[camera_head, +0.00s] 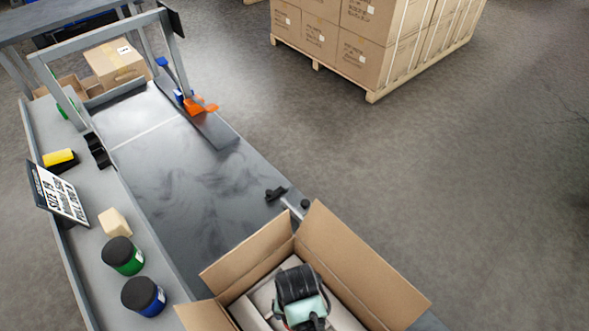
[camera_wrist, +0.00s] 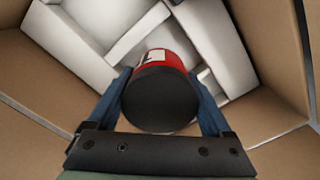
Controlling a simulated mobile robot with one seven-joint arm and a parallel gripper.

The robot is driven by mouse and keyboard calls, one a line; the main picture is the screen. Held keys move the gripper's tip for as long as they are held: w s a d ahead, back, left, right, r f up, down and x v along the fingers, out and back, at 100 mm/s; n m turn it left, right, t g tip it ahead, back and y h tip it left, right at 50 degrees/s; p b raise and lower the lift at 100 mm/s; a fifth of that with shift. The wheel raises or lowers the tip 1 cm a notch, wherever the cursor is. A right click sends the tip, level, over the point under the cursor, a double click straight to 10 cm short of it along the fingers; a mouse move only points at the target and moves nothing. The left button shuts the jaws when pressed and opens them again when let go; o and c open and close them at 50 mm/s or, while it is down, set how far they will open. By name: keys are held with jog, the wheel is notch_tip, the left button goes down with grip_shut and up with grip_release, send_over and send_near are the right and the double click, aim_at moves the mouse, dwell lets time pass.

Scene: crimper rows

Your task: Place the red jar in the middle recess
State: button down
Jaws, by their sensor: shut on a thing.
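The red jar (camera_wrist: 162,88), with a black lid and a white label, sits between the two fingers of my gripper (camera_wrist: 163,92) in the wrist view. The gripper is shut on it. Below the jar is an open cardboard box (camera_head: 245,262) with a pale insert (camera_wrist: 232,45) of raised blocks and recesses. In the head view my gripper (camera_head: 302,318) is over the box, and the jar is hidden by my arm. Which recess the jar is over, and whether it touches the insert, I cannot tell.
A green jar (camera_head: 123,256) and a blue jar (camera_head: 143,296) stand on the side shelf, near a small tan block (camera_head: 114,222) and a sign (camera_head: 58,190). The box flaps (camera_head: 360,265) stand out around the opening. The bench surface (camera_head: 190,190) behind the box is mostly clear.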

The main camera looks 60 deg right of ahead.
jog(key=shift+w+f+b, duration=0.1)
jog(key=shift+f+b, duration=0.25)
jog(key=shift+f, duration=1.5)
jog(key=shift+f, duration=0.1)
grip_release()
jog(key=shift+f, duration=0.1)
notch_tip(320, 180, up, 11)
jog(key=shift+r+p, duration=0.2)
jog(key=shift+p, duration=0.9)
jog(key=shift+r, duration=0.45)
